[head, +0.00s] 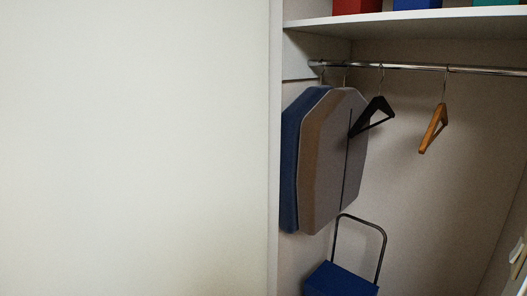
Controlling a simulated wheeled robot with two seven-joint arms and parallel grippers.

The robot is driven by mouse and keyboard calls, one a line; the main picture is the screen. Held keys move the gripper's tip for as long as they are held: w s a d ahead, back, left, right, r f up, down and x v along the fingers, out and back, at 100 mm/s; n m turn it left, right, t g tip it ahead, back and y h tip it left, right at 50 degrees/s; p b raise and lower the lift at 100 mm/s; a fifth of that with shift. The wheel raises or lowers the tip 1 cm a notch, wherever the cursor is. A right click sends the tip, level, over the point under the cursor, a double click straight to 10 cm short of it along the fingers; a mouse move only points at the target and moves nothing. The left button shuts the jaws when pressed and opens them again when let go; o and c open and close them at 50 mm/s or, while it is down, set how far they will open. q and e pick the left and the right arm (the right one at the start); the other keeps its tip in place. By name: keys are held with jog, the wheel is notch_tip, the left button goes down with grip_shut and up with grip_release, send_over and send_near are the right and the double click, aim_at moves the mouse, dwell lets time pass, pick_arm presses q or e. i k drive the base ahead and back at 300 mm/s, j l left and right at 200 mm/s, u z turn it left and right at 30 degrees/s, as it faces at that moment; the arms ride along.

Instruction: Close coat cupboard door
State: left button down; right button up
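The coat cupboard (430,170) stands open in the right half of the head view, and I look straight into it. A large plain pale panel (135,150) fills the left half. I cannot tell whether it is a door or a wall; no handle shows on it. At the lower right edge a slanted pale surface (507,240) is partly in view, with a small pale piece (517,252) on it. I cannot tell whether it is the door or the cupboard's side. Neither of my grippers is in view.
A blue coat (290,165) and a grey-brown coat (322,165) hang at the left of the rail (410,67). A black hanger (378,108) and a wooden hanger (434,130) are empty. A shelf (420,22) holds coloured boxes. A blue case (340,282) with a handle stands below.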

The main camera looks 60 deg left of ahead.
aim_at(134, 134)
jog(key=k+u, duration=0.1)
jog(key=u, duration=1.15)
